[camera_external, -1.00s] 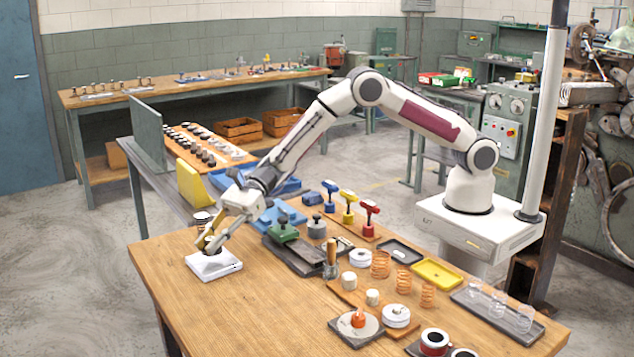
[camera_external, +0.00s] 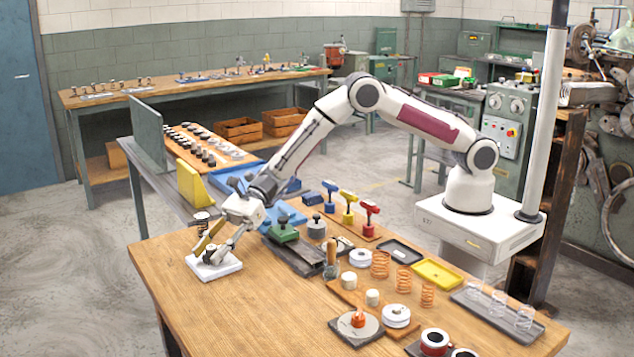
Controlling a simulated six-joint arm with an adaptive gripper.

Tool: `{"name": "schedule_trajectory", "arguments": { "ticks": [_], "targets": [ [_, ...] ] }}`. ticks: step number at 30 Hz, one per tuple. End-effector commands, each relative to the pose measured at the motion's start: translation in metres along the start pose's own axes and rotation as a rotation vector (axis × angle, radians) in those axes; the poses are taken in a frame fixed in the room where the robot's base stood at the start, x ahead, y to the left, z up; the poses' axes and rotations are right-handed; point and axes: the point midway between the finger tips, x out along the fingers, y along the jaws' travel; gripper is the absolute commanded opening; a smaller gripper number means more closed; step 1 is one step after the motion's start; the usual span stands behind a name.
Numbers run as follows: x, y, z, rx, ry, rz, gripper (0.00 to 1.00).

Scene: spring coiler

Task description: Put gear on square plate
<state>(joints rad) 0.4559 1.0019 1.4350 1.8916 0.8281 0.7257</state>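A white square plate (camera_external: 228,269) lies at the left end of the wooden workbench. My gripper (camera_external: 212,257) points down over it, its fingers just above or at the plate's surface. A small dark round thing, likely the gear (camera_external: 210,251), shows between the fingers, largely hidden by them. The fingers look spread. I cannot tell whether they touch the dark thing.
A green-handled block (camera_external: 283,233) and a dark flat tray stand right of the gripper. Orange springs (camera_external: 380,264), a yellow tray (camera_external: 437,274) and white discs fill the bench's right side. The front left of the wooden bench top (camera_external: 230,315) is clear.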

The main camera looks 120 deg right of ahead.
Motion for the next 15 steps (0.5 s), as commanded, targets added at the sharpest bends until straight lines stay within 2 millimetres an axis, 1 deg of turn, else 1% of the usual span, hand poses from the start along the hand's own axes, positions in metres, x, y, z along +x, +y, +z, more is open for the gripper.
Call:
{"name": "schedule_trajectory", "arguments": {
  "ticks": [8,15],
  "targets": [
    [-0.002,0.0,0.003,-0.001,0.0,0.0,0.35],
    [-0.018,-0.001,0.003,0.0,0.001,-0.002,0.35]
  ]
}}
